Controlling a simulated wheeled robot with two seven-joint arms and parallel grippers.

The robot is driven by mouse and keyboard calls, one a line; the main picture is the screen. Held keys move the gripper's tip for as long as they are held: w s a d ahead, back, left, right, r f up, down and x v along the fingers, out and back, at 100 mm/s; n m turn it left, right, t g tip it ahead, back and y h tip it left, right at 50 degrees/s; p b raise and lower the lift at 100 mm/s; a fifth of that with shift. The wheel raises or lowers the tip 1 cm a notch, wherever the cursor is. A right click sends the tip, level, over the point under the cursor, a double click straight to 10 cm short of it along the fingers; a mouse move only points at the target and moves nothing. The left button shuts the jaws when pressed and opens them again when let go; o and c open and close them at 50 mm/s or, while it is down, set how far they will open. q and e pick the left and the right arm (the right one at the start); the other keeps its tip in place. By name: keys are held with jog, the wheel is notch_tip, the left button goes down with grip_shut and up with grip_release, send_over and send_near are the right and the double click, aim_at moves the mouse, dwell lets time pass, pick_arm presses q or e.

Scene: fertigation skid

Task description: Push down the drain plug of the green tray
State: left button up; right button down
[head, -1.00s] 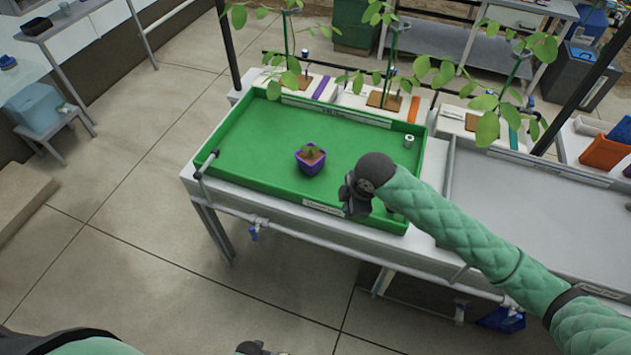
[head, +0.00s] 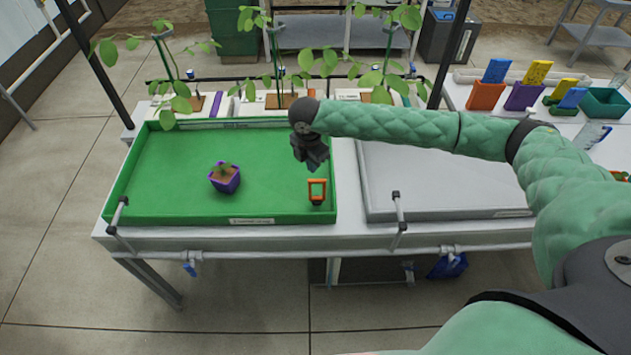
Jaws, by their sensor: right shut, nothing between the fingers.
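The green tray (head: 160,206) stands on the left part of the white bench. An orange drain plug (head: 317,191) with a loop handle and dark base stands upright in its front right corner. Whether it is raised or seated is hard to tell. My right gripper (head: 314,165) is shut and empty, pointing down over the tray's right side. In the picture it is just above and behind the plug, apart from it. My left gripper is out of view.
A purple pot (head: 225,180) with a small plant sits in the tray. A grey tray (head: 430,190) is to the right. Tall plants rise behind the green tray. A black-ended handle (head: 118,215) stands at the bench's front left, and another (head: 398,215) further right.

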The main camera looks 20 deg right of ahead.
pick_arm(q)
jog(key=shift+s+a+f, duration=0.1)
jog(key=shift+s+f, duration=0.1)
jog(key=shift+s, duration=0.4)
pick_arm(e)
jog(key=shift+w+d+r, duration=0.25)
jog(key=shift+w+d, duration=0.1)
jog(key=shift+d, duration=0.3)
jog(key=shift+f, duration=0.1)
jog(key=shift+w+d+f, duration=0.1)
jog(key=shift+d+f, duration=0.05)
jog(key=shift+f, duration=1.55)
jog(key=shift+w+d+f, duration=0.1)
jog(key=shift+f, duration=1.6)
